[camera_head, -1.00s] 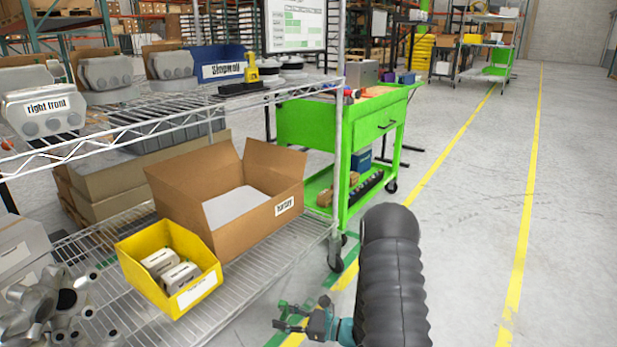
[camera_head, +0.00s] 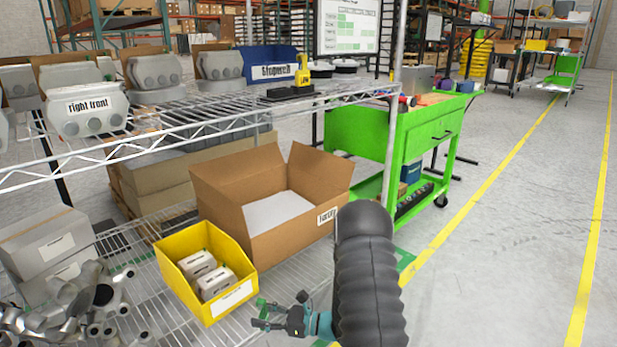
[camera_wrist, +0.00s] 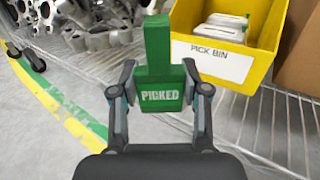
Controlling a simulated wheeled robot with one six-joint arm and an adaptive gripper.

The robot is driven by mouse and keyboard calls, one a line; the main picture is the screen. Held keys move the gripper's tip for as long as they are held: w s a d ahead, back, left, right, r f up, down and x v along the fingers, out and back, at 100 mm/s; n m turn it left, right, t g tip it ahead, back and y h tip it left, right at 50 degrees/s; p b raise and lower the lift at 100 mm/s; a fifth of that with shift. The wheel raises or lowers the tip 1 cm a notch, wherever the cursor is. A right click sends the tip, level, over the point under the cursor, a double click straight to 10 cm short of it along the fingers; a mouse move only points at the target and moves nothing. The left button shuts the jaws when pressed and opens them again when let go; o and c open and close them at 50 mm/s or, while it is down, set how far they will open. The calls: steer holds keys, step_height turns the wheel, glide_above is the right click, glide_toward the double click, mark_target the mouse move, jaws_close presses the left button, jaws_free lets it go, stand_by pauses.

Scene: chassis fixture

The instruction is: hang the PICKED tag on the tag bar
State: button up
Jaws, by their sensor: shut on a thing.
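The green PICKED tag (camera_wrist: 160,92) is between the fingers of my gripper (camera_wrist: 160,95) in the wrist view, its white lettering facing the camera and a green strip standing up from it. My gripper is shut on the tag. In the head view my gripper (camera_head: 280,318) is low, in front of the wire shelf and just below the yellow bin, with a small green bit of the tag (camera_head: 268,309) showing. I cannot pick out the tag bar in either view.
The yellow bin (camera_head: 186,283), labelled PICK BIN in the wrist view (camera_wrist: 225,61), holds white boxes. An open cardboard box (camera_head: 285,235) stands beside it on the lower wire shelf (camera_head: 140,270). A green cart (camera_head: 375,128) stands behind. Open floor (camera_head: 500,250) lies right.

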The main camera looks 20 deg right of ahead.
steer(key=w+d+r+m+t+h+b, duration=0.1)
steer(key=w+d+r+t+b, duration=0.2)
steer(key=d+r, duration=0.6)
steer(key=w+d+r+m+h+b, duration=0.1)
steer(key=w+d+r+h+b, duration=0.3)
steer(key=r, duration=0.9)
steer(key=s+d+r+m+t+h+b, duration=0.1)
steer(key=s+d+r+m, duration=0.1)
steer(key=r, duration=0.7)
steer(key=s+d+r+m+t+h+b, duration=0.1)
steer(key=s+d+r, duration=0.15)
steer(key=r, duration=0.65)
steer(key=s+d+r+m+t+h+b, duration=0.1)
steer(key=s+d+r+m, duration=0.15)
steer(key=r, duration=0.65)
steer(key=x, duration=0.8)
steer(key=shift+w+d+f+n+b, duration=0.3)
steer(key=shift+d+n, duration=0.05)
steer(key=shift+n, duration=0.1)
steer(key=o, duration=1)
